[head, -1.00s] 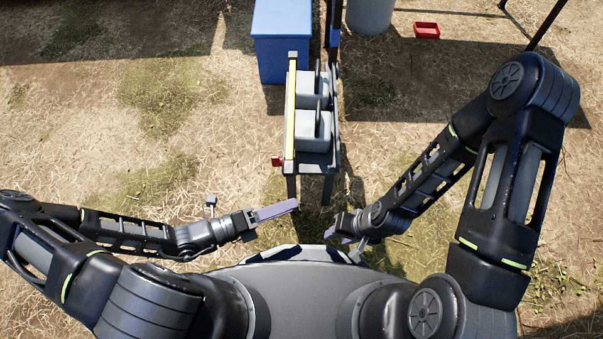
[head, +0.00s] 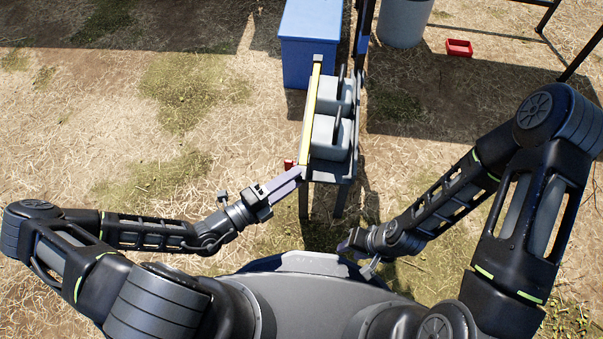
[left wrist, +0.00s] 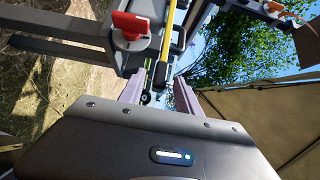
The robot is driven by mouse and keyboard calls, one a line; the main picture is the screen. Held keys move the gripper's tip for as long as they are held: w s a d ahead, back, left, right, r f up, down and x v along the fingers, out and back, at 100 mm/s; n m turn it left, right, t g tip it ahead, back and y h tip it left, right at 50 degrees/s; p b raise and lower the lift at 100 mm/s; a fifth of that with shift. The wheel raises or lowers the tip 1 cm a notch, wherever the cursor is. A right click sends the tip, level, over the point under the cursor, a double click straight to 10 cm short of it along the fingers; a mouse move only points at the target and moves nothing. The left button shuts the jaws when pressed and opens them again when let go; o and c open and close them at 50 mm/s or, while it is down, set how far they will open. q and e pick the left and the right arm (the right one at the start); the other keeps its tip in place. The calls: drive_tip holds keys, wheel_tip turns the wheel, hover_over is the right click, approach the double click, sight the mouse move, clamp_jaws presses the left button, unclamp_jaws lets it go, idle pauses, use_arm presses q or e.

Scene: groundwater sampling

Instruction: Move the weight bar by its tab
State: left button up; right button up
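A long yellow bar (head: 311,105) runs along the left side of a narrow grey stand; I cannot tell surely whether it is the weight bar, and no tab is clearly made out. My left gripper (head: 297,175) is at the stand's near left corner, beside a red part (head: 289,164). In the left wrist view its two fingers (left wrist: 160,92) are apart, with the red knob (left wrist: 131,25) ahead on the left and the yellow bar (left wrist: 165,45) beyond the gap. It appears to hold nothing. My right gripper (head: 347,246) is low near my base, its fingers unclear.
Two grey blocks with dark upright handles (head: 328,137) stand on the stand. A blue box (head: 308,50), a grey barrel (head: 404,22) and a red tray (head: 459,48) are behind. Open straw ground lies to the left.

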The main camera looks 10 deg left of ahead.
use_arm(q)
drive_tip(key=shift+x, duration=1.7)
drive_tip(key=shift+c, duration=0.2)
clamp_jaws()
